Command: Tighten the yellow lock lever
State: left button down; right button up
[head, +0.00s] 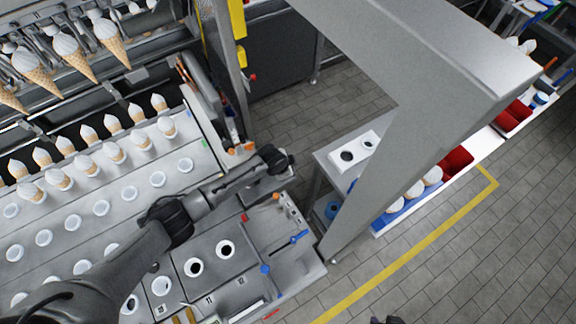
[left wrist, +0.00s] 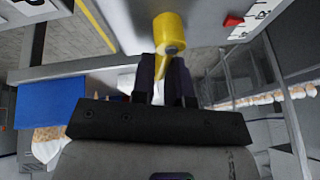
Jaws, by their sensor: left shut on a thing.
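The yellow lock lever (left wrist: 170,34) shows in the left wrist view as a round hub with a bolt and a tapered handle. My left gripper (left wrist: 165,78) is shut on the handle, which runs down between its dark fingers. In the head view my left gripper (head: 278,160) is at the right end of the cone machine, and the lever cannot be made out there. A small dark shape at the bottom edge (head: 386,320) may be the tip of my right gripper, but too little shows to tell its state.
A red pointer (left wrist: 233,20) on a white scale is right of the lever. A blue box (left wrist: 50,106) is at the left. Rows of cones stand in the machine (head: 195,215). A grey overhead frame (head: 410,115) rises right of my left arm. The tiled floor (head: 450,265) is clear.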

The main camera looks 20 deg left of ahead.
pick_arm(q)
jog(key=shift+w+a+r+n+y+p, duration=0.15)
jog(key=shift+n+y+p, duration=0.2)
jog(key=shift+n, duration=0.3)
jog(key=shift+w+f+n+y+p, duration=0.15)
jog(key=shift+n+y+p, duration=0.2)
jog(key=shift+n, duration=0.3)
jog(key=c, duration=1.1)
grip_release()
jog(key=shift+a, duration=0.1)
jog(key=shift+s+r, duration=0.25)
jog(key=shift+r, duration=0.3)
jog(key=shift+p+v, duration=0.7)
jog(key=shift+v, duration=5.65)
jog(key=shift+s+a+f, duration=0.1)
jog(key=shift+s+f, duration=0.05)
